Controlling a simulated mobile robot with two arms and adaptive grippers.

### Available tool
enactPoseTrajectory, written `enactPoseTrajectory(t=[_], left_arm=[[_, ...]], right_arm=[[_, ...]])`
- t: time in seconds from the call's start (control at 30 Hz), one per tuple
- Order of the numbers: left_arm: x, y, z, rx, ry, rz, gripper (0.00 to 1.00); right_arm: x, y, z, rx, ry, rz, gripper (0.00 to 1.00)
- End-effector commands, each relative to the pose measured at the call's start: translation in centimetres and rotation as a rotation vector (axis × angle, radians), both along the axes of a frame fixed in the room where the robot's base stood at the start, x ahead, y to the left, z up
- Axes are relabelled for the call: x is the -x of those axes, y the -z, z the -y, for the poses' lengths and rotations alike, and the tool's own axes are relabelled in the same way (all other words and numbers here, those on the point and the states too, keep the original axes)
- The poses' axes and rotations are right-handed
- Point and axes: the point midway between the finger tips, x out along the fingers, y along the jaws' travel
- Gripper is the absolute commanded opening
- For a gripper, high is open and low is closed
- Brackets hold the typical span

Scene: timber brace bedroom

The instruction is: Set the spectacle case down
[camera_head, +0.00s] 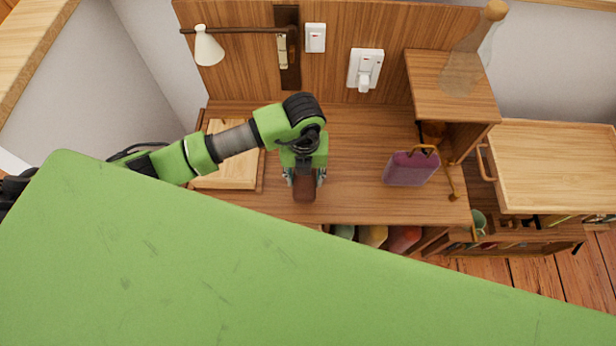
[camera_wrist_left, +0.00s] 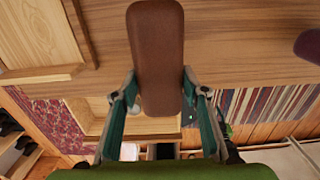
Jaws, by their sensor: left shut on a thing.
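The brown spectacle case (camera_head: 304,189) is between the fingers of my left gripper (camera_head: 304,177), over the wooden desk top (camera_head: 345,150). In the left wrist view the case (camera_wrist_left: 157,55) is a long rounded brown shape, and the fingers of my left gripper (camera_wrist_left: 160,100) are shut on its sides. The case reaches out beyond the fingertips. I cannot tell whether its underside touches the desk. My right gripper does not show.
A wooden tray (camera_head: 225,180) lies left of the gripper. A purple bag-like object (camera_head: 411,169) stands to the right. A raised shelf holds a glass bottle (camera_head: 465,68). A lamp (camera_head: 208,47) hangs at the back. Bare desk lies between the gripper and the purple object.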

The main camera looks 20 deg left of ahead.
Motion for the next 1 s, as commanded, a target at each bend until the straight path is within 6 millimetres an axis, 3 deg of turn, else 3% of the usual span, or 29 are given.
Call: enactPoseTrajectory(t=[0.2, 0.37, 0.6, 0.97, 1.0], left_arm=[[-1.7, 1.9, 0.1, -0.001, 0.000, 0.002, 0.19], [-2.4, 2.7, 0.1, 0.000, 0.000, 0.001, 0.19], [-2.4, 5.7, 0.1, 0.000, 0.000, 0.001, 0.19], [-2.4, 6.2, 0.1, -0.001, 0.001, 0.002, 0.19], [-2.4, 6.2, 0.1, -0.001, 0.001, 0.002, 0.44]], right_arm=[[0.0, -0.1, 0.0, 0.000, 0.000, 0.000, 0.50], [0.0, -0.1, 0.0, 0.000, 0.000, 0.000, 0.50], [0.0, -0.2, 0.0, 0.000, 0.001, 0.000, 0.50], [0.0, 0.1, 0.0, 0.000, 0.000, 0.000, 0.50], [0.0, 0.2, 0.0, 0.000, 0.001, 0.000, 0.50]])
